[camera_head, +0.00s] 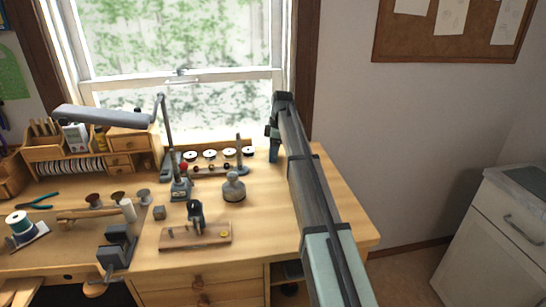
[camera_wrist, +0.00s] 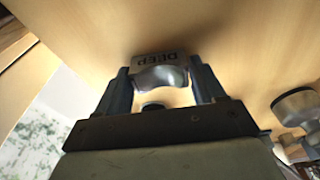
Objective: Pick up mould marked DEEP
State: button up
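The mould marked DEEP (camera_wrist: 160,70) is a grey metal block with a shiny curved hollow. In the wrist view it lies between the fingertips of my gripper (camera_wrist: 161,82), its lettering upside down. One finger is at each side of it, very close to its sides. Whether both fingers press on it, I cannot tell. In the head view my gripper (camera_head: 273,146) points down at the back right of the wooden bench (camera_head: 265,225). I cannot make out the mould there.
A grey round-bodied tool (camera_head: 234,187) stands left of my gripper. A row of white discs (camera_head: 210,154) and a stand with a red knob (camera_head: 181,184) are further left. A small wooden board (camera_head: 195,236) holds a dark tool. The bench's front right is bare.

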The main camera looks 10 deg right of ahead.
jog(key=c, duration=1)
